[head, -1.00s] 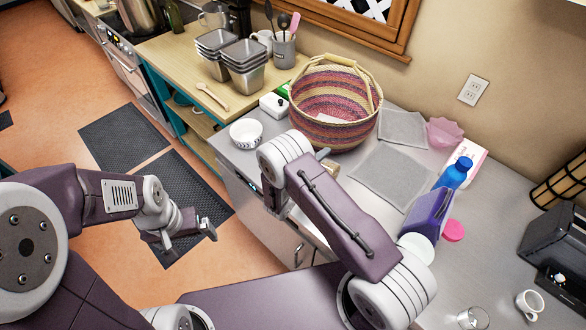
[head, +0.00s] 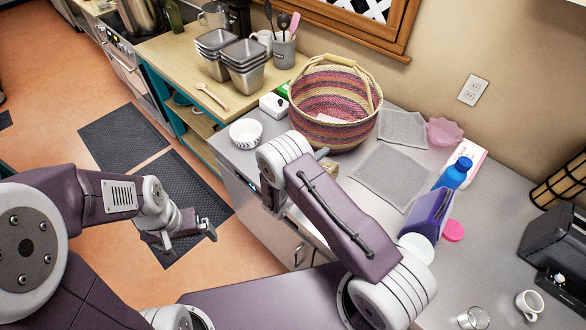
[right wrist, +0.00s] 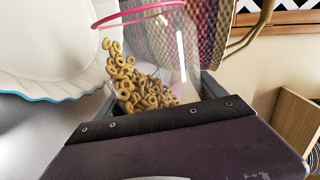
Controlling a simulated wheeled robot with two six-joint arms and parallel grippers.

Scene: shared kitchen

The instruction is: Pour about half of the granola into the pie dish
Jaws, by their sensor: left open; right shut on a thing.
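In the right wrist view my right gripper (right wrist: 152,98) is shut on a clear jar (right wrist: 178,50) with a pink rim. The jar is tilted, and the granola (right wrist: 140,88), tan rings, is heaped along its left side up towards the rim. The pie dish (right wrist: 50,45), white with a wavy blue edge, is beside the jar at the left; its inside shows no granola in the visible part. In the head view my right forearm hides the dish and most of the right gripper; a bit of granola (head: 330,167) shows. My left gripper (head: 190,238) is open and empty above the floor.
A striped basket (head: 335,105) stands behind the right gripper. A patterned bowl (head: 246,133) is to its left. Grey mats (head: 385,175), a blue bottle (head: 453,176), a purple carton (head: 428,213) and a pink lid (head: 453,231) are to the right.

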